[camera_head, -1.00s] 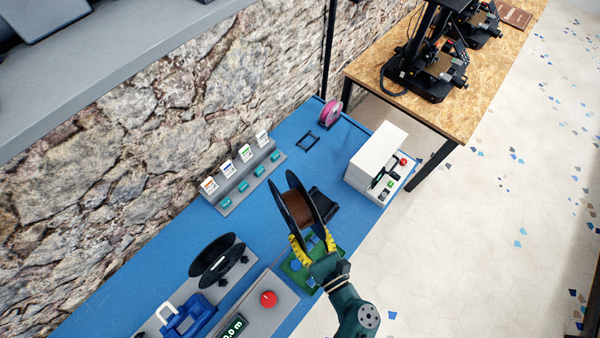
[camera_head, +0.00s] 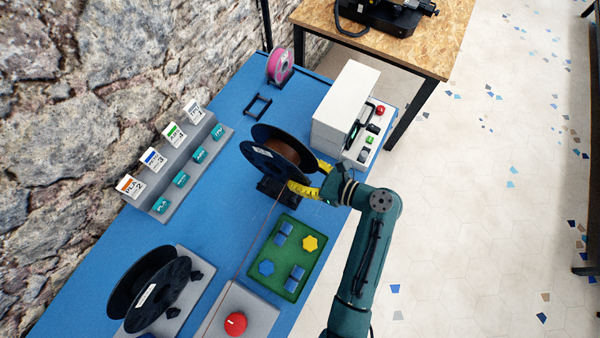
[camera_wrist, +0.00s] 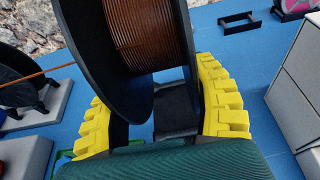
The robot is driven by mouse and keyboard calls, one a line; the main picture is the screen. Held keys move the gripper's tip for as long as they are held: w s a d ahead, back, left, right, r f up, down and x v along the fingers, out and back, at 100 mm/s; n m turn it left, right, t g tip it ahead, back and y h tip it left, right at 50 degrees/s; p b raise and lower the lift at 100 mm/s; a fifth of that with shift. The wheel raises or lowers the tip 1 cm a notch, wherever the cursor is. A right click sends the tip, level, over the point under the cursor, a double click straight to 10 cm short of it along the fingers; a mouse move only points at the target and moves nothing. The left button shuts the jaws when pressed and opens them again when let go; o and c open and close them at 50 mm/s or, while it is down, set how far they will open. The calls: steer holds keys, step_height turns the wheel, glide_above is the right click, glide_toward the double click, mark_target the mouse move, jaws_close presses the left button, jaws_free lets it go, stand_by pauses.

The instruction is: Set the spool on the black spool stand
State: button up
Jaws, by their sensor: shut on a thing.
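The spool (camera_head: 290,151) has black flanges and brown filament, and stands upright in my gripper (camera_head: 311,180). The yellow fingers are shut on it, one at each side in the wrist view, where the spool's brown winding (camera_wrist: 147,30) fills the top middle. A black stand (camera_head: 268,190) shows just under the spool, partly hidden by it; it also shows between the fingers in the wrist view (camera_wrist: 175,104). I cannot tell whether spool and stand touch. A thin strand runs from the spool toward the grey box at the front.
A white machine (camera_head: 345,105) stands close on the right. An empty black frame (camera_head: 257,106) and a pink spool (camera_head: 280,66) are behind. A label rack (camera_head: 180,170) is left. A green tray (camera_head: 285,257) and another black spool (camera_head: 150,290) are in front.

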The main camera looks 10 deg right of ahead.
step_height(320, 180, down, 5)
steer(key=b, duration=0.5)
steer(key=shift+w, duration=0.1)
steer(key=shift+f, duration=1.45)
steer(key=o, duration=1.2)
steer(key=shift+o, duration=0.5)
steer(key=shift+f, duration=0.1)
steer(key=shift+d, duration=0.1)
